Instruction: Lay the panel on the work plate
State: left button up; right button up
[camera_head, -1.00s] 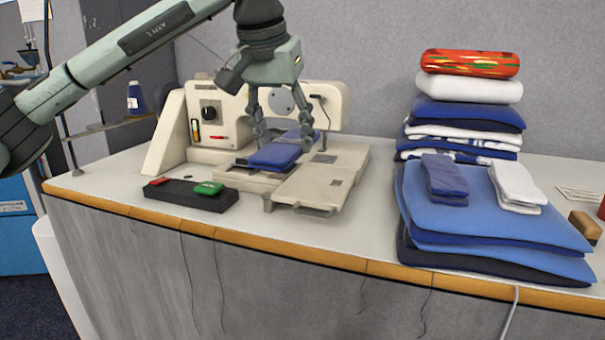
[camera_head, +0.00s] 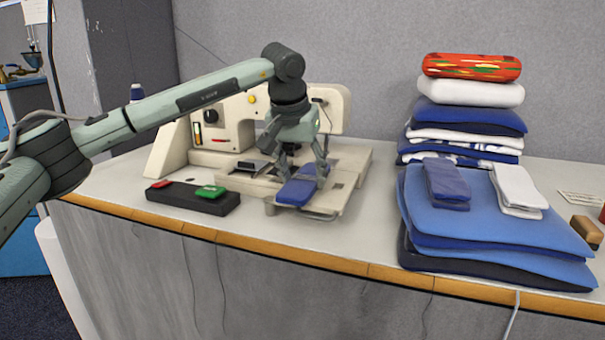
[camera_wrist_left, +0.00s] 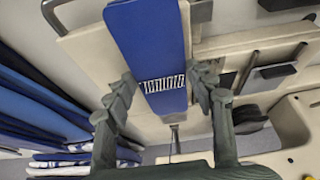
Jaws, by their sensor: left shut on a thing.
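The panel (camera_head: 297,191) is a flat blue folded piece. The work plate (camera_head: 346,178) is the beige plate at the front of the sewing machine (camera_head: 225,125). The panel is over the plate's front left part; I cannot tell whether it touches the plate. The gripper hides part of the plate and machine. My right gripper is not in view.
A black switch box (camera_head: 178,195) with red and green buttons lies left of the plate. A stack of blue cloths (camera_head: 480,225) on the right bears a blue folded piece (camera_head: 447,182) and a white one (camera_head: 517,187). Folded cloths stand behind it.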

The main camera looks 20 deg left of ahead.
pick_arm(q)
jog(key=o, duration=1.2)
jog(key=shift+f, duration=0.1)
jog(key=shift+c, duration=0.2)
jog(key=v, duration=1.2)
